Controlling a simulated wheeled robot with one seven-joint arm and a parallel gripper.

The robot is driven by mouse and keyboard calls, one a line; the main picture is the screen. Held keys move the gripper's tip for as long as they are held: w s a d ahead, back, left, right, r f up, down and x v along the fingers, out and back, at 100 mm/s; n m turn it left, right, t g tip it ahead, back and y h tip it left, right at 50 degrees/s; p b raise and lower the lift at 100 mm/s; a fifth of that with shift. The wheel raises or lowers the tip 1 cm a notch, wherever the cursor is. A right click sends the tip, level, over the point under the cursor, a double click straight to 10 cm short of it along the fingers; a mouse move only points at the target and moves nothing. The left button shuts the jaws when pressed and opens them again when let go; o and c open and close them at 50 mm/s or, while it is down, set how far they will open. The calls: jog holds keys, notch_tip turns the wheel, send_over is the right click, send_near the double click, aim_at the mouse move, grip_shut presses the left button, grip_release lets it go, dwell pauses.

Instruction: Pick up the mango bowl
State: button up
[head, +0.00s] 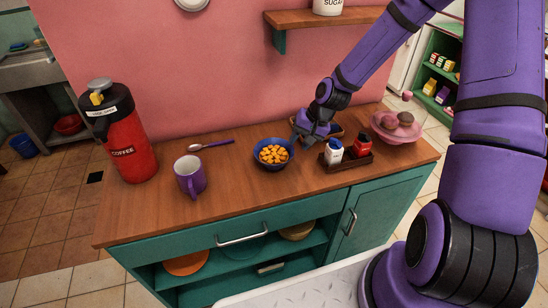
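The mango bowl (260,163) is a dark blue bowl holding orange mango chunks, and it stands on the wooden counter. My gripper (299,141) points down at the bowl's right rim, with its fingers at or very near the edge. The fingers are small and dark here, so I cannot tell whether they are apart or closed on the rim. The bowl looks level and seems to rest on the counter.
Right of the bowl, a small tray (347,166) holds a white jar and a red jar. A pink dish (398,128) stands beyond. A purple mug (190,178), a spoon (212,145) and a red coffee flask (127,140) are left. A wall shelf (300,17) hangs above.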

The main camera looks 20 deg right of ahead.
aim_at(293, 152)
jog(key=shift+d+x, duration=0.15)
jog(key=shift+x, duration=1)
jog(key=shift+d+x, duration=0.15)
jog(key=shift+x, duration=1)
grip_shut()
